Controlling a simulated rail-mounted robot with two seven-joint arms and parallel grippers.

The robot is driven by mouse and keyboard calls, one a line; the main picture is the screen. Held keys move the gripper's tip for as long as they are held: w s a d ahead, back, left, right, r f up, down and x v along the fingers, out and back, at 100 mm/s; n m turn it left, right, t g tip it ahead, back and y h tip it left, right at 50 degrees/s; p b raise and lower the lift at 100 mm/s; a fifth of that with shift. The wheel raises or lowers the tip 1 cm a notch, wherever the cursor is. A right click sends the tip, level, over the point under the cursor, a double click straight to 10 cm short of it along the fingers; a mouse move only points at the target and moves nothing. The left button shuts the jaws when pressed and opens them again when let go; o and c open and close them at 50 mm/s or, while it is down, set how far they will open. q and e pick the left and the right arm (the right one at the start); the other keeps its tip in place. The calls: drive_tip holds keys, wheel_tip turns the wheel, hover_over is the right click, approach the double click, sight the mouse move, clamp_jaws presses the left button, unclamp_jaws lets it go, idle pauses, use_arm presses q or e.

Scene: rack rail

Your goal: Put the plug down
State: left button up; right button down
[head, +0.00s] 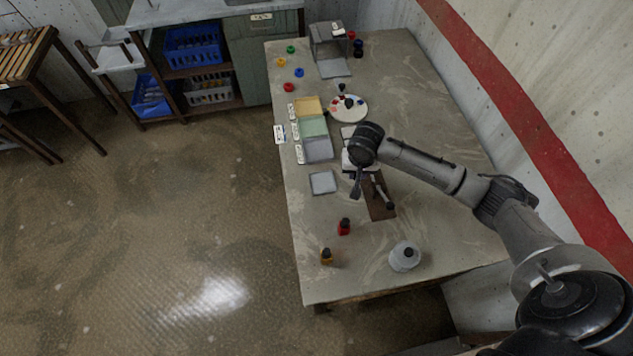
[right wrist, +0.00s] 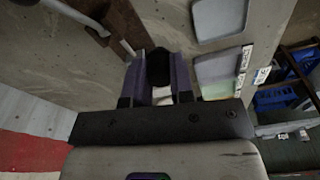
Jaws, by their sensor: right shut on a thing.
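My right gripper (head: 356,190) hangs over the middle of the table, between the small grey tray and the brown board. In the right wrist view its two purple-padded fingers (right wrist: 158,88) are shut on a dark, round-ended thing, which I take to be the plug (right wrist: 158,66). The plug stays between the fingertips; the rest of it is hidden by the gripper. In the head view I cannot make the plug out apart from the dark gripper. How far it is above the table is unclear. My left gripper is not in view.
A small grey tray (head: 323,183) lies left of the gripper, a brown board (head: 380,208) with a metal tool right of it. A red bottle (head: 344,228), amber bottle (head: 327,257) and pale round jar (head: 405,259) stand nearer.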

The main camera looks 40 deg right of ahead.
drive_tip(key=b, duration=0.1)
hover_over(323, 182)
wheel_tip(323, 182, down, 6)
drive_tip(key=shift+s+a+f, duration=0.1)
drive_tip(key=shift+a, duration=0.05)
drive_tip(key=shift+f+b, duration=0.35)
drive_tip(key=shift+f, duration=1.65)
drive_tip(key=c, duration=1)
unclamp_jaws()
drive_tip(key=shift+f, duration=0.1)
